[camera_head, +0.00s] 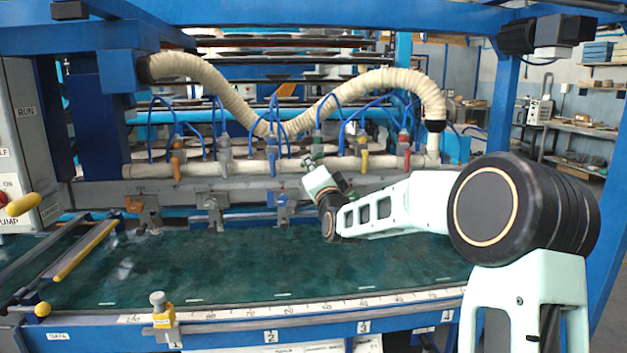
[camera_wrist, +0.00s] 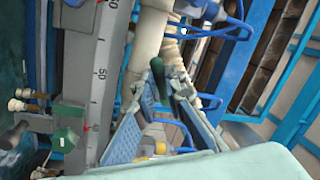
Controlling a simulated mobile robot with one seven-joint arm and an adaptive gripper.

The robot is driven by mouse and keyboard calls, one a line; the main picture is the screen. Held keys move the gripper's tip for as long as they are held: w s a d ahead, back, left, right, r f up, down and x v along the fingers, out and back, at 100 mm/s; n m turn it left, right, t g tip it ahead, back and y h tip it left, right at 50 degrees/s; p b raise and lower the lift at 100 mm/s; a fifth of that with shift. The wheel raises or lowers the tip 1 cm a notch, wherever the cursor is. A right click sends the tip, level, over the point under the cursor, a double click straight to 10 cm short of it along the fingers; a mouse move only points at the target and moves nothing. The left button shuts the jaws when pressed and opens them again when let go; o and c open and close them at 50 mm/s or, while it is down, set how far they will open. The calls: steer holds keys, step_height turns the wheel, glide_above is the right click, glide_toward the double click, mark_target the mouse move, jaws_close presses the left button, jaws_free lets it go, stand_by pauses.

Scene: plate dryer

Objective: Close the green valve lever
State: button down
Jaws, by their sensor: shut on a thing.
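The green valve lever (camera_head: 318,148) is on the cream pipe, in a row of coloured valve levers. My gripper (camera_head: 311,164) reaches it from the front right and partly covers its lower part. In the wrist view the dark green lever (camera_wrist: 174,73) shows at the tips of the two blue-grey fingers. My gripper (camera_wrist: 167,85) is shut on the lever there. The lever's pivot and exact angle are hard to make out behind the fingers.
Blue hoses and a ribbed cream hose (camera_head: 215,95) hang above. A grey rail (camera_head: 240,185) runs below the pipe. The green bed (camera_head: 230,265) in front is clear.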

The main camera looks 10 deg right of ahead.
steer(key=shift+a+r+m+h+b, duration=0.15)
steer(key=shift+r+m+h+b, duration=0.2)
steer(key=shift+m+b, duration=0.75)
steer(key=shift+a+r+m+h+b, duration=0.1)
steer(key=shift+r+m+h+b, duration=0.15)
steer(key=shift+m+b, duration=0.85)
steer(key=shift+a+r+m+h+b, duration=0.2)
steer(key=shift+m+h+b, duration=0.3)
steer(key=shift+m, duration=1.1)
steer(key=shift+r, duration=0.1)
steer(key=c, duration=2)
jaws_free()
steer(key=s, duration=0.4)
steer(key=s+f, duration=0.1)
steer(key=s, duration=0.3)
steer(key=s+f, duration=0.1)
steer(key=s, duration=0.2)
steer(key=shift+s+f, duration=0.15)
steer(key=shift+s, duration=0.25)
